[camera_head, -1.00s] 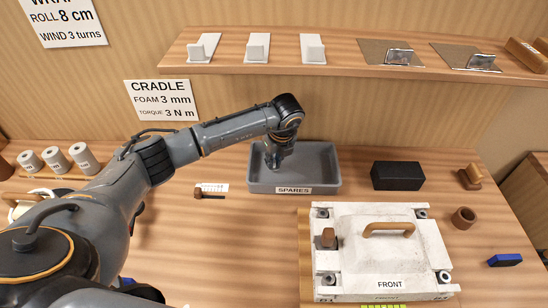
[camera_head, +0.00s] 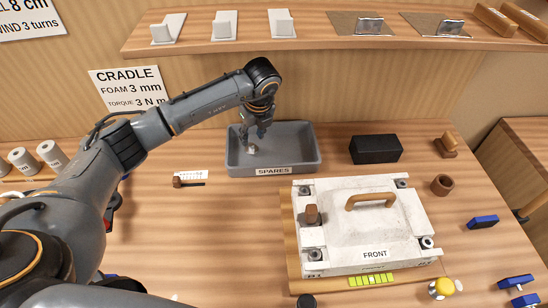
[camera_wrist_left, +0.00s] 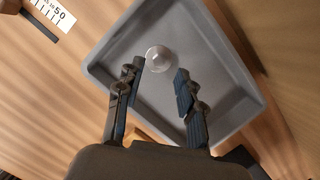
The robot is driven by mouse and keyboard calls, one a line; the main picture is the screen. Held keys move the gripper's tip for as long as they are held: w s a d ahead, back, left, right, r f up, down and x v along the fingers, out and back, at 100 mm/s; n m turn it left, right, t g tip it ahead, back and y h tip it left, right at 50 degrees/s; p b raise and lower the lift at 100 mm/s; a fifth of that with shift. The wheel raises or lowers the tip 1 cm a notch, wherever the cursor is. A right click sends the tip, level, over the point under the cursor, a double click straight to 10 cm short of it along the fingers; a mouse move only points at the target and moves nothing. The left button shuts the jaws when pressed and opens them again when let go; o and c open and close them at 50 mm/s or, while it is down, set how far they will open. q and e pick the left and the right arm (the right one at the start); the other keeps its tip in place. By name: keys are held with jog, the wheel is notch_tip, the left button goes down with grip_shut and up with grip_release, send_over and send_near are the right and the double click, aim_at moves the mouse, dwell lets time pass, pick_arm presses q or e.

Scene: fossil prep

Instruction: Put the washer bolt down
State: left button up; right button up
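The washer bolt shows as a small pale round piece (camera_head: 251,149) in the left part of the grey SPARES tray (camera_head: 285,171). In the left wrist view the washer bolt (camera_wrist_left: 158,58) is a pale disc with a rounded middle, seen against the tray floor (camera_wrist_left: 205,55). My left gripper (camera_head: 256,134) points down over the tray. In the wrist view its two fingers (camera_wrist_left: 160,70) are spread on either side of the washer bolt, with a gap on both sides. My right gripper is not in view.
A white block marked FRONT (camera_head: 345,235) with a brown handle stands right of and in front of the tray. A black block (camera_head: 376,149) lies right of the tray. A small brown-headed tool (camera_head: 178,182) and a white scale card lie left. A shelf (camera_head: 320,44) runs behind.

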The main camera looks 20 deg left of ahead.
pick_arm(q)
jog(key=s+d+r+b, duration=0.1)
jog(key=s+d+b, duration=0.3)
jog(key=d, duration=0.6)
jog(key=s, duration=0.2)
jog(key=shift+s+d, duration=0.2)
jog(key=shift+s, duration=0.2)
